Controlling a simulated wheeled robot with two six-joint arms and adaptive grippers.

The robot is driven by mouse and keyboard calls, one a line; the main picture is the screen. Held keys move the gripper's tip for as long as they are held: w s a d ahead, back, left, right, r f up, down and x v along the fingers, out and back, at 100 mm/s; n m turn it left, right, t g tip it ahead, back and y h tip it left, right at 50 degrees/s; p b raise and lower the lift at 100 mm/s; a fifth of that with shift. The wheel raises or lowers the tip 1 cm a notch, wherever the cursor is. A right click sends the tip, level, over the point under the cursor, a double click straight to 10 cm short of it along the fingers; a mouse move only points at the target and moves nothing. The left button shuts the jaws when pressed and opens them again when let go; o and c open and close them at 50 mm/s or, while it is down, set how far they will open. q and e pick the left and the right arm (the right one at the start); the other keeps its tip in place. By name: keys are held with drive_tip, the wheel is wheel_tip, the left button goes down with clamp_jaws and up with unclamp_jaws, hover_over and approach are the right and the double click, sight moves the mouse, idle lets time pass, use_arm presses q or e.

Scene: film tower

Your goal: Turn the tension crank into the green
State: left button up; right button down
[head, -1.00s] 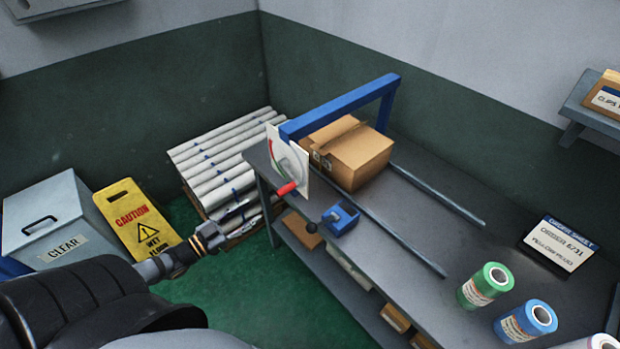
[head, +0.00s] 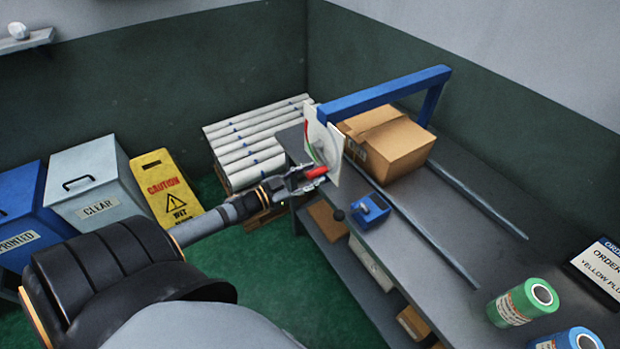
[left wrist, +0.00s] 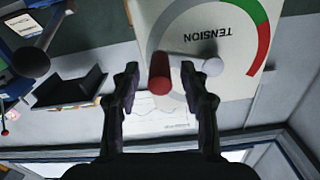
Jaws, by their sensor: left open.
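The tension crank has a red handle (head: 316,172) on a white dial plate (head: 323,146), fixed to the near left end of the blue frame over the bench. In the left wrist view the dial (left wrist: 215,40) reads TENSION upside down, with grey, green and red arcs. The red handle (left wrist: 159,74) stands between the fingers there, with a gap on each side. My right gripper is not in view.
A cardboard box (head: 395,146) sits under the blue frame (head: 385,92) on the grey bench (head: 450,255). A blue block with a black knob (head: 371,209) is close by. Bins (head: 90,185) and a yellow sign (head: 167,187) stand at left.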

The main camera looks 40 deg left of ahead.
use_arm(q)
drive_tip(key=shift+c, duration=0.3)
clamp_jaws()
drive_tip(key=shift+f, duration=0.1)
drive_tip(key=m, duration=0.1)
drive_tip(key=f+m, duration=0.1)
drive_tip(key=shift+w+a+f+m, duration=0.1)
drive_tip(key=shift+a+f+m, duration=0.15)
drive_tip(key=shift+a+m, duration=0.15)
drive_tip(key=w+a+f+m+b, duration=0.1)
drive_tip(key=a+m, duration=0.3)
drive_tip(key=m, duration=0.5)
drive_tip(key=w+a+f+m+b, duration=0.1)
drive_tip(key=w+a+m, duration=0.2)
drive_tip(key=m, duration=0.6)
drive_tip(key=shift+a, duration=1.25)
